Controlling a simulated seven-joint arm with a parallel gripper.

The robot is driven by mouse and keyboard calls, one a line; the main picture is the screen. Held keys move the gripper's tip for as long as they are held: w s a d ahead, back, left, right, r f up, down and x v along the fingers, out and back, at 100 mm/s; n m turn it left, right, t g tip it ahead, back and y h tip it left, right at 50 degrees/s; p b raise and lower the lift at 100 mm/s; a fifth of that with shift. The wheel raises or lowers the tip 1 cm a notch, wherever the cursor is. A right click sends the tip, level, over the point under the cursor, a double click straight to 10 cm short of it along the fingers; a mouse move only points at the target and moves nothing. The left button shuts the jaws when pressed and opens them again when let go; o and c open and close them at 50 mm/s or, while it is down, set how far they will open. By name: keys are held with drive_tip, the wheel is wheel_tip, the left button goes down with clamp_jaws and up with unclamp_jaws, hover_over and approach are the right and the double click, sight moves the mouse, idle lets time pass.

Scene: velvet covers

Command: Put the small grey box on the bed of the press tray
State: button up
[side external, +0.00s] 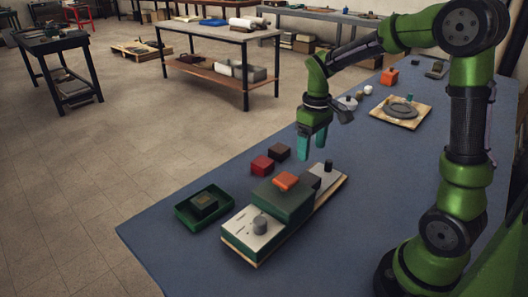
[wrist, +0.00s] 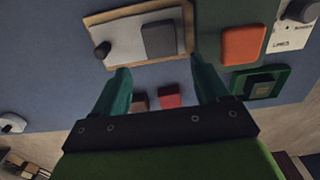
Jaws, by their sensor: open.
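A small dark grey box (side external: 311,181) sits on the pale metal plate (side external: 325,174) at the right end of the long press-like unit, beside its raised green block (side external: 281,201). In the wrist view the grey box (wrist: 158,39) lies on the same plate (wrist: 126,35), near a black knob (wrist: 102,49). I cannot tell for certain which part is the press tray's bed. My gripper (side external: 312,153) is open and empty, pointing down above and behind the unit. Its teal fingers are apart and clear of the grey box in the wrist view (wrist: 162,72).
A red box (side external: 262,166) and a brown box (side external: 279,152) stand behind the unit. A green tray (side external: 182,214) holding a dark block is at the left. A wooden board (side external: 385,118) lies farther back. The front-left tabletop is clear.

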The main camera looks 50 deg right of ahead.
drive_tip(key=s+a+r+m+t+y, duration=0.2)
drive_tip(key=s+a+r+m+t, duration=0.2)
drive_tip(key=s+a+r+t, duration=0.3)
drive_tip(key=s+a+r, duration=0.2)
drive_tip(key=s+a, duration=0.2)
drive_tip(key=a, duration=0.1)
drive_tip(key=shift+s+a+r, duration=0.25)
drive_tip(key=shift+a+r, duration=0.05)
drive_tip(key=shift+a, duration=0.1)
